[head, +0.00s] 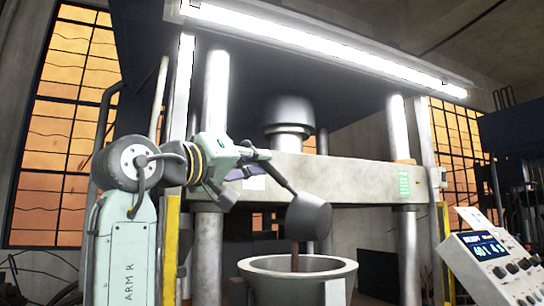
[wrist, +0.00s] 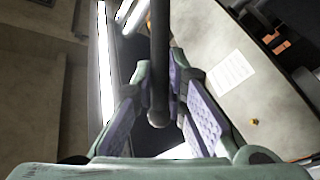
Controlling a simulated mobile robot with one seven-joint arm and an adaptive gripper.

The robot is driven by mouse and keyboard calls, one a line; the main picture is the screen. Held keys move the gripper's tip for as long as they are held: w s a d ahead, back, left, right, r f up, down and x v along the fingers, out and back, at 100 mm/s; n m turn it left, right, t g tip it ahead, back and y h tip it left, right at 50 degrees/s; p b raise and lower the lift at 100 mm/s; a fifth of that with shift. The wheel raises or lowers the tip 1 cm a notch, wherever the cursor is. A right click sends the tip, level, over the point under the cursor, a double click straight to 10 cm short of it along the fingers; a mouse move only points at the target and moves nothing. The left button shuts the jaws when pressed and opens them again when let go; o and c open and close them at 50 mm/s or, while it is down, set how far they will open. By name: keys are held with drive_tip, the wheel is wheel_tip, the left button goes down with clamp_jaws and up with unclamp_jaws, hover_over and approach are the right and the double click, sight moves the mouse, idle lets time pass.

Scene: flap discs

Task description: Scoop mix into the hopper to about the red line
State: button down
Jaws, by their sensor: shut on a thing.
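My gripper (head: 246,172) is shut on the dark handle of the scoop (head: 309,216). The scoop's grey cup is tilted above the hopper (head: 297,264), apart from its rim. A thin brown stream of mix (head: 295,255) falls from the cup into the hopper's open mouth. In the wrist view, the scoop handle (wrist: 159,60) runs between the two purple-padded fingers of my gripper (wrist: 160,85). The cup is not clearly seen there. The hopper's inside, its mix level and the red line are hidden from this low angle.
A large press stands around the hopper, with steel columns (head: 408,255), a pale crossbeam (head: 350,175) and a ram (head: 289,115) above. A control box (head: 495,265) with a lit display is at the lower right. Yellow posts (head: 171,250) flank the press.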

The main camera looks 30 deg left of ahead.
drive_tip(key=shift+w+a+f+n+y, duration=0.1)
drive_tip(key=shift+a+f+n+y, duration=0.25)
drive_tip(key=shift+a+n, duration=0.6)
drive_tip(key=shift+w+a+f+n+y, duration=0.2)
drive_tip(key=shift+a+f+n, duration=0.25)
drive_tip(key=shift+a+n, duration=0.45)
drive_tip(key=shift+w+a+f+n+y, duration=0.1)
drive_tip(key=shift+a+f+n+y, duration=0.3)
drive_tip(key=shift+a+n, duration=0.5)
drive_tip(key=shift+s+d+r+h, duration=0.1)
drive_tip(key=shift+d+r+h, duration=0.05)
drive_tip(key=shift+d+h, duration=0.1)
drive_tip(key=s+d+f+m+g+h, duration=0.1)
drive_tip(key=d+m, duration=1)
drive_tip(key=s+d+f+m+g+h, duration=0.1)
drive_tip(key=s+d+m+g+h, duration=0.1)
drive_tip(key=d+m, duration=0.9)
drive_tip(key=shift+d+m, duration=0.3)
drive_tip(key=shift+m, duration=0.15)
